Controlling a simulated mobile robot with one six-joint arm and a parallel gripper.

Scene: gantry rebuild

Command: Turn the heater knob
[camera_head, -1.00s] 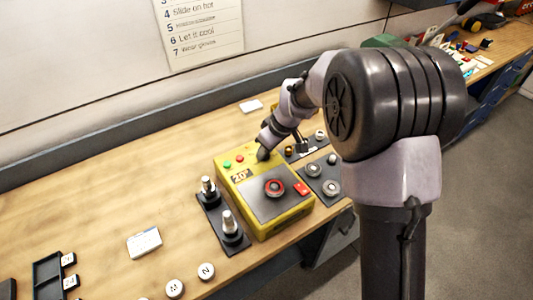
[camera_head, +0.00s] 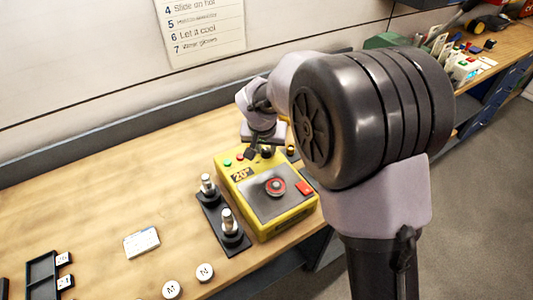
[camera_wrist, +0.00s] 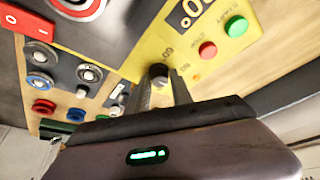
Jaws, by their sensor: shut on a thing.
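The yellow heater box (camera_head: 284,224) stands on the wooden bench, with a dark plate, a red-ringed button and a display reading about 20°. Its small black knob (camera_wrist: 159,71) is at the back corner of the yellow panel. In the wrist view my gripper (camera_wrist: 160,88) has its two fingers on either side of the knob, shut on it. In the head view my gripper (camera_head: 262,146) is over the back edge of the heater, and my wrist partly hides the contact.
A green button (camera_wrist: 236,26) and a red button (camera_wrist: 207,49) sit beside the knob. A black base with two metal posts (camera_head: 229,223) stands left of the heater. Several round parts (camera_wrist: 88,73) lie on the other side.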

